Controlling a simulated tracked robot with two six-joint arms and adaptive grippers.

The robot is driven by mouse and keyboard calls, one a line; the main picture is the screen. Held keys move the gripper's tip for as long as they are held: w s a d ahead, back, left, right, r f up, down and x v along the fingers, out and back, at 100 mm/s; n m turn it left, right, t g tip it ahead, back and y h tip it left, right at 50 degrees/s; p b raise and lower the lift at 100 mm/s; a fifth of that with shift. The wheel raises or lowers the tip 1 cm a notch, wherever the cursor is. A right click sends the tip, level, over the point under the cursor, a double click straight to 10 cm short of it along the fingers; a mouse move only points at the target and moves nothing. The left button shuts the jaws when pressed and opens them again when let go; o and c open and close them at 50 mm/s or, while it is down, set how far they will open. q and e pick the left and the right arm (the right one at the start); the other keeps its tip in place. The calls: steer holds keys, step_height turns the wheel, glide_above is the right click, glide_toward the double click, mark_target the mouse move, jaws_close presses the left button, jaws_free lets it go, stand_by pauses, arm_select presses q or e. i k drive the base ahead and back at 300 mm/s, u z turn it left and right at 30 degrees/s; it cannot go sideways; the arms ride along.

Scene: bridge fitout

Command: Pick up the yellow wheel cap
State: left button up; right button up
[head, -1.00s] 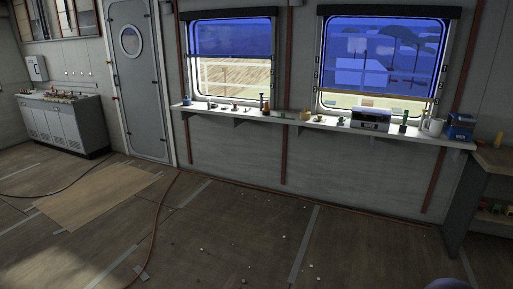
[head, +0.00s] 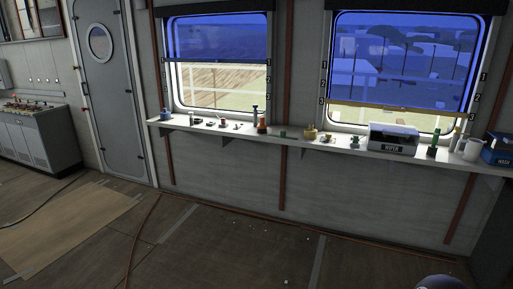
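A small yellow item (head: 310,132) stands on the long wall shelf (head: 232,131), between the two windows and slightly right of the middle. It is too small to tell whether it is the yellow wheel cap. A smaller yellowish piece (head: 327,138) lies just to its right. Neither of my grippers is in the head view, so I cannot see whether they hold anything.
The shelf also holds a grey-white box (head: 393,139), a white mug (head: 473,149), a blue bin (head: 499,150), an orange-based tool (head: 262,126) and several small parts. A hose (head: 143,240) crosses the floor. The floor before the shelf is mostly clear, with small bits scattered.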

mark_target(310, 133)
steer(key=z, duration=0.15)
steer(key=i, duration=1.4)
steer(key=z, duration=0.55)
steer(key=i, duration=1.35)
steer(key=z, duration=0.4)
steer(key=i, duration=0.7)
steer(key=z, duration=0.2)
